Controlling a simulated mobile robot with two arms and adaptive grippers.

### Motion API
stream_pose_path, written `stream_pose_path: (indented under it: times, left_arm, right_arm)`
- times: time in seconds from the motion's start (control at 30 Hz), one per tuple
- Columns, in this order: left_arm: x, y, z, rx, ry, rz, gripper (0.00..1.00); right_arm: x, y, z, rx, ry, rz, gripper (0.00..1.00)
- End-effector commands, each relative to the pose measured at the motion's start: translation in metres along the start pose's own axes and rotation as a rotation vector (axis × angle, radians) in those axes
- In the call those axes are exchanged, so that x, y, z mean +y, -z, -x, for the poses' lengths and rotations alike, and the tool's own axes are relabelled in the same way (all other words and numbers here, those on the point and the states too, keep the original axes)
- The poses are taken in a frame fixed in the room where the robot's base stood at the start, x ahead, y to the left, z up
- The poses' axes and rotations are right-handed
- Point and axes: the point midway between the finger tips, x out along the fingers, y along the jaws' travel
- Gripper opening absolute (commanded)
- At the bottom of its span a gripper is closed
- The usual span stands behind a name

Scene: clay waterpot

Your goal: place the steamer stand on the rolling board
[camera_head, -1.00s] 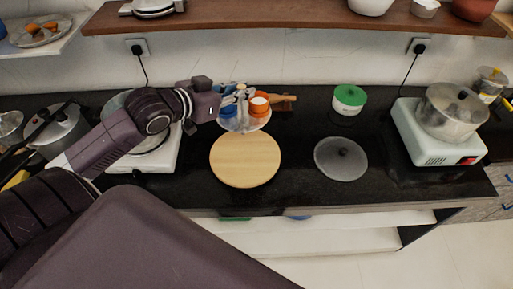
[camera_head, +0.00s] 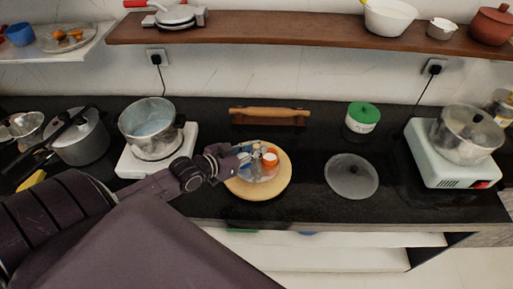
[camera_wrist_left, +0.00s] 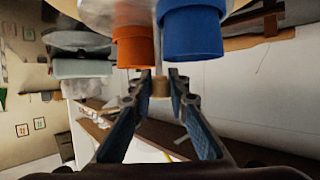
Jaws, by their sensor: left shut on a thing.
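The steamer stand (camera_head: 258,177), a round metal plate with orange and blue cups, is over the round wooden rolling board (camera_head: 279,187) in the head view. I cannot tell whether it touches the board. My left gripper (camera_head: 243,157) is at its left side, shut on it. In the left wrist view, the fingers of my left gripper (camera_wrist_left: 160,80) are around a small tan post between them, close below the stand's orange cup (camera_wrist_left: 135,45) and blue cup (camera_wrist_left: 191,32). My right gripper is not in view.
A rolling pin (camera_head: 270,115) lies on its holder behind the board. A grey lid (camera_head: 350,177) and a green-lidded jar (camera_head: 362,117) are to the right. A stove with a pot (camera_head: 152,125) is at left. Black counter is clear between the board and the lid.

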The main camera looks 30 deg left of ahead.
Motion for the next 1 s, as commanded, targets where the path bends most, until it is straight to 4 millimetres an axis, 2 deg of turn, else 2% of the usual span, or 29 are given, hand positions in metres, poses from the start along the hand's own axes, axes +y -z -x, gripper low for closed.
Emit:
stream_pose_path:
  times: [0.37,0.4,0.53,0.87,1.0]
  left_arm:
    - [0.0,-0.003,-0.002,0.003,0.0,0.0,0.0]
    - [0.0,-0.003,-0.002,0.001,0.0,0.0,0.2]
    - [0.0,-0.003,-0.001,0.001,0.0,0.0,0.33]
    - [0.0,0.002,0.0,0.002,0.0,-0.001,0.33]
    - [0.0,-0.002,0.012,-0.002,0.0,0.0,0.33]
  right_arm:
    - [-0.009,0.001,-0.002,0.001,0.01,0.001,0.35]
    - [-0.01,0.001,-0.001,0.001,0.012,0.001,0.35]
    - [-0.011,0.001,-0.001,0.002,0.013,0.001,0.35]
    - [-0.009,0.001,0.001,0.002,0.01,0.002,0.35]
    - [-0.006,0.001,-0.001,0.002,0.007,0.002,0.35]
